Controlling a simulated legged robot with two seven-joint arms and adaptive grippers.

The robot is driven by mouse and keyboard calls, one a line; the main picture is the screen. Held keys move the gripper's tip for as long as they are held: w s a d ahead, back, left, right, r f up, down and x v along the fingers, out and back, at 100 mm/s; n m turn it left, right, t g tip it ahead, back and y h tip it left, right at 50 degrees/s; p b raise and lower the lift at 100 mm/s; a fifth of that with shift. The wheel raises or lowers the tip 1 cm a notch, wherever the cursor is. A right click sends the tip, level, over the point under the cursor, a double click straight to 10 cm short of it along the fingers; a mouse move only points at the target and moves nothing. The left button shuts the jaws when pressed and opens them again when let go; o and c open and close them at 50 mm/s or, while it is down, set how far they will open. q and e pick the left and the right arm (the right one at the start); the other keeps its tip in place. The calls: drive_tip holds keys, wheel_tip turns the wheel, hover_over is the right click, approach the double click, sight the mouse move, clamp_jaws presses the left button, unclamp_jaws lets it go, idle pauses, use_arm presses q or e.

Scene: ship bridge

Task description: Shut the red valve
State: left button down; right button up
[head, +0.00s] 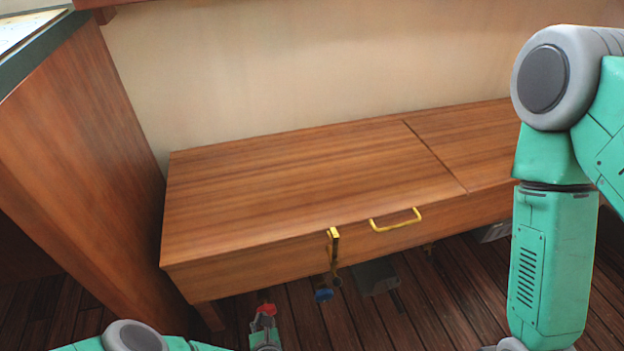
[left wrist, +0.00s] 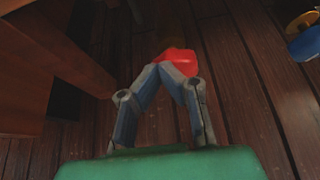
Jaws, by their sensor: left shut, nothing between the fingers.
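The red valve handle (head: 267,309) shows low in the head view, in front of the wooden bench and near the floor. In the left wrist view the red handle (left wrist: 178,60) lies just beyond the fingertips. My left gripper (head: 264,326) is right at the red handle; in the left wrist view its fingertips (left wrist: 160,66) are together and empty, overlapping the handle's near edge. I cannot tell whether they touch it. Part of the handle and any pipe under it are hidden. My right arm is at the right, its gripper out of view.
A blue handle (head: 323,295) is right of the red one; it also shows in the left wrist view (left wrist: 306,44). The wooden bench (head: 290,190) has a yellow pull (head: 396,220) and a yellow latch (head: 333,235). A wooden cabinet (head: 85,150) stands at the left.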

sight(272, 311)
use_arm(q)
drive_tip(key=shift+w+a, duration=0.4)
drive_tip(key=shift+w, duration=0.45)
drive_tip(key=shift+d, duration=0.15)
drive_tip(key=shift+f, duration=0.4)
drive_tip(key=shift+d+r, duration=0.1)
drive_tip(key=shift+d, duration=0.05)
drive_tip(key=shift+w+d+r, duration=0.2)
drive_tip(key=shift+w+d, duration=0.1)
drive_tip(key=shift+d, duration=0.4)
drive_tip(key=shift+w+d+f, duration=0.1)
drive_tip(key=shift+w+d, duration=0.05)
drive_tip(key=shift+d, duration=0.3)
drive_tip(key=shift+d+f, duration=0.1)
drive_tip(key=shift+d, duration=0.05)
